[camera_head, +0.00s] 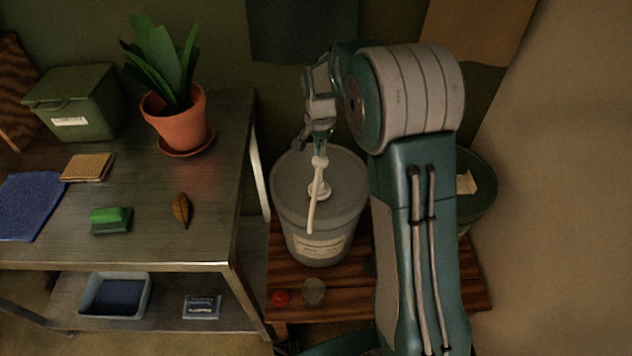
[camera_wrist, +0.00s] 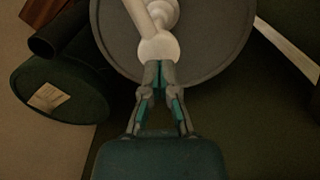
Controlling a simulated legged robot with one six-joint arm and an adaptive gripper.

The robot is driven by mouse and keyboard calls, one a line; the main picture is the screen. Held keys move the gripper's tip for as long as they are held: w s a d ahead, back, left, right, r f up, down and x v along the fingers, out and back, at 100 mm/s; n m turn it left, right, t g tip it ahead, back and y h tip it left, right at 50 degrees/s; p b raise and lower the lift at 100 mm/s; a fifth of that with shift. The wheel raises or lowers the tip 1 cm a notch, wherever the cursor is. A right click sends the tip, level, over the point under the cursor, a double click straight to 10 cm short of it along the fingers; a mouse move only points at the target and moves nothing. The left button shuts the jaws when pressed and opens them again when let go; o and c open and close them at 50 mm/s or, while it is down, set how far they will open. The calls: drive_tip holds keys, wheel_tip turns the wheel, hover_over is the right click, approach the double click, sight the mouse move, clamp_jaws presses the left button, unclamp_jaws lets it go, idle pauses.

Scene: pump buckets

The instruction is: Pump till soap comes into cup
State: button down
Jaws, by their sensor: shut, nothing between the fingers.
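A grey bucket (camera_head: 318,245) with a round lid stands on a wooden platform. A white pump (camera_head: 319,187) rises from its lid, with a long spout pointing toward the front. A small, dull, round cup-like thing (camera_head: 314,291) stands on the platform in front of the bucket, near the spout's end. My gripper (camera_head: 320,148) is shut just above the rounded pump head. In the wrist view my closed fingertips (camera_wrist: 159,76) overlap the white pump head (camera_wrist: 158,49); I cannot tell whether they press on it. No soap is visible in the cup, though its inside is unclear.
A small red thing (camera_head: 280,297) sits left of the cup. A dark green bucket (camera_head: 480,195) stands behind my arm at right.

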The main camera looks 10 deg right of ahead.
sight(320, 159)
drive_tip(key=shift+f, duration=0.1)
drive_tip(key=shift+f, duration=2.5)
drive_tip(key=shift+r, duration=2.6)
drive_tip(key=shift+r, duration=3)
drive_tip(key=shift+r, duration=0.1)
drive_tip(key=s+r+n+t, duration=0.3)
drive_tip(key=s+r+n, duration=0.1)
drive_tip(key=s+r, duration=0.95)
drive_tip(key=s+f+n+t, duration=0.2)
drive_tip(key=s+n, duration=0.2)
drive_tip(key=s, duration=1.2)
drive_tip(key=shift+s+t, duration=0.3)
drive_tip(key=shift+s, duration=0.05)
